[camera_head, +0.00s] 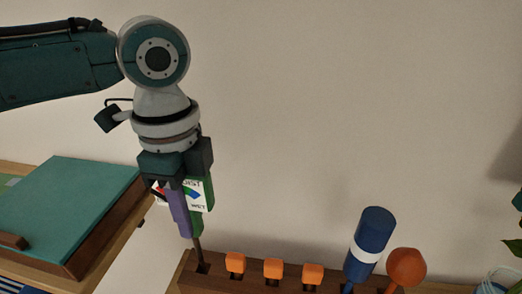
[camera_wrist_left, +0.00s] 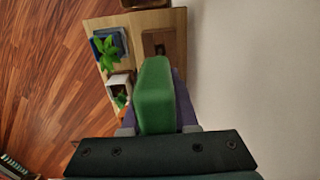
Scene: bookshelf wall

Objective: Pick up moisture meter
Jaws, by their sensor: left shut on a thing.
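The moisture meter (camera_head: 208,194) has a green body, a white dial face with lettering and a thin dark probe pointing down. My left gripper (camera_head: 181,212) is shut on its body from above, with one purple finger showing in front. The probe's lower end reaches the left end slot of a brown wooden rack (camera_head: 219,285); how deep it sits I cannot tell. In the left wrist view the meter's green body (camera_wrist_left: 155,95) fills the middle, between the purple fingers, and hides part of the rack. My right gripper is not in view.
The rack also holds several orange-topped tools (camera_head: 273,268), a blue handle with a white band (camera_head: 376,224) and an orange ball-topped tool (camera_head: 406,266). A teal-topped box (camera_head: 70,205) lies at the left. Plants (camera_wrist_left: 107,52) stand nearby. A bare wall rises behind.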

